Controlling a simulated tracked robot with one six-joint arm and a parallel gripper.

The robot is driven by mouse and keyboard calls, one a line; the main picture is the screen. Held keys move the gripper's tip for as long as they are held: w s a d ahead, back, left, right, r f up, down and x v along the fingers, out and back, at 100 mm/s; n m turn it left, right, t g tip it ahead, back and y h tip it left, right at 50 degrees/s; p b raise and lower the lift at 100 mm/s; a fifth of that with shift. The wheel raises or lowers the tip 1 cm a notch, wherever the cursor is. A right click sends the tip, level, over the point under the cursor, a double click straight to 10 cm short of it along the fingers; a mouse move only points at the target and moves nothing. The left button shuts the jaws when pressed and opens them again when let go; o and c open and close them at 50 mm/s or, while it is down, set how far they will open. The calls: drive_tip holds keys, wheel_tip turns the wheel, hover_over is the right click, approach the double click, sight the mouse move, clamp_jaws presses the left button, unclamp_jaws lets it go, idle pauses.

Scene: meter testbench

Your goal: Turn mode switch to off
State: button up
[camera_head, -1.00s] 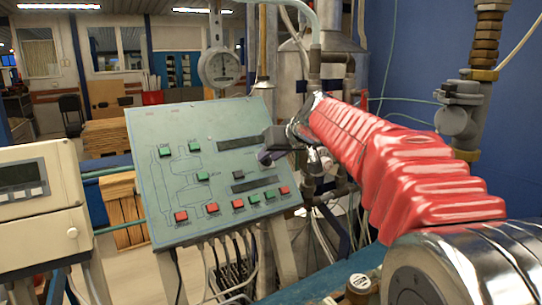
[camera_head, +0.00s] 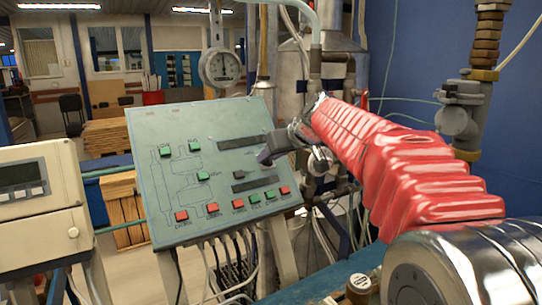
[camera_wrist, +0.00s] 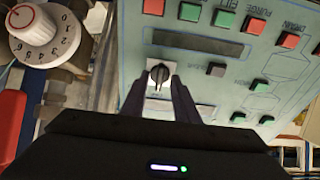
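The mode switch is a small black rotary knob (camera_wrist: 159,74) on a pale label plate in the wrist view. Its pointer lies roughly along the picture's vertical; the lettering is upside down and too small to read. My gripper (camera_wrist: 157,84) is open, with one dark finger on each side of the knob's lower part. I cannot tell whether the fingers touch it. In the head view my gripper (camera_head: 264,157) is close to the right part of the sloping green-grey control panel (camera_head: 148,130), and it hides the switch there.
Green and red buttons, such as a green one (camera_wrist: 224,18), and a dark display (camera_wrist: 197,42) surround the switch. A numbered white dial with a red-marked knob (camera_wrist: 35,24) is left in the wrist view. A white meter box (camera_head: 40,220) stands left of the panel. Pipes stand behind my arm.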

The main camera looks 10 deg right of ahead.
drive_tip(key=shift+r, duration=0.1)
drive_tip(key=v, duration=1.3)
drive_tip(key=shift+s, duration=0.3)
